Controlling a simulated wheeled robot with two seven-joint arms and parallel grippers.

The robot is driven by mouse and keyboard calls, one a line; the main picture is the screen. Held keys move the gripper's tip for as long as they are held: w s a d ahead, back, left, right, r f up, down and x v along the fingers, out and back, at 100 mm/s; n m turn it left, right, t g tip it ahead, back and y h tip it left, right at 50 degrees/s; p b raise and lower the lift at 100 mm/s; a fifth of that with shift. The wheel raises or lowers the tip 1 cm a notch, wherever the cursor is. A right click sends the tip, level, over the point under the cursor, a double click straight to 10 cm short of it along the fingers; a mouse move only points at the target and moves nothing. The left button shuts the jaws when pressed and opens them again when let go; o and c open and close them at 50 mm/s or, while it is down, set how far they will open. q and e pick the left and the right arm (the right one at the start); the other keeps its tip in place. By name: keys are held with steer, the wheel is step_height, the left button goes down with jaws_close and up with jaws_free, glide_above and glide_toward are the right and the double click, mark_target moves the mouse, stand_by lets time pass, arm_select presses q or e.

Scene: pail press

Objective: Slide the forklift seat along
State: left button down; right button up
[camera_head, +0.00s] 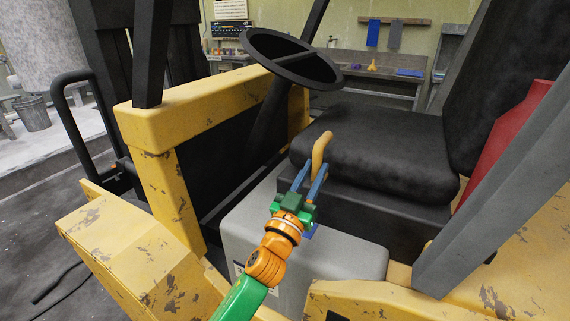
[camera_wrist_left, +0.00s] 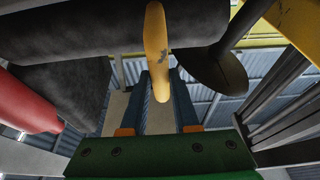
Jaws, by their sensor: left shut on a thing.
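The forklift seat has a black cushion (camera_head: 385,145) and a tall black backrest (camera_head: 503,80) at the right. A curved yellow handle (camera_head: 320,152) stands at the cushion's front left corner, and it also shows in the left wrist view (camera_wrist_left: 156,50). My left gripper (camera_head: 308,182), green with blue fingers, reaches up to the handle from below; its fingers (camera_wrist_left: 166,95) are shut on the handle's lower end. The seat cushion fills the top of the left wrist view (camera_wrist_left: 70,32). My right gripper is not in view.
A black steering wheel (camera_head: 291,59) stands left of the seat. A grey box (camera_head: 340,255) lies below the seat. A red cylinder (camera_head: 503,140) and a grey post (camera_head: 500,190) are at the right. Yellow forklift body panels (camera_head: 130,255) border the left.

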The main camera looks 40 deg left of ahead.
arm_select(q)
steer(key=shift+s+a, duration=0.2)
steer(key=shift+a, duration=0.55)
steer(key=shift+s+a+p, duration=0.1)
steer(key=shift+s+a, duration=0.15)
steer(key=shift+a, duration=0.8)
steer(key=shift+s+a+p, duration=0.1)
steer(key=shift+s+a, duration=0.15)
steer(key=shift+a, duration=0.8)
steer(key=shift+s+a+p, duration=0.1)
steer(key=shift+s+a, duration=0.15)
steer(key=shift+a, duration=0.8)
steer(key=c, duration=0.6)
jaws_free()
steer(key=shift+s+a, duration=0.15)
steer(key=shift+s+f, duration=0.1)
steer(key=shift+f, duration=0.05)
steer(key=b+v, duration=0.1)
steer(key=v, duration=0.5)
steer(key=shift+s+f+b, duration=0.1)
steer(key=shift+s+b, duration=0.1)
steer(key=shift+b, duration=0.1)
steer(key=shift+s, duration=0.25)
steer(key=shift+d, duration=0.2)
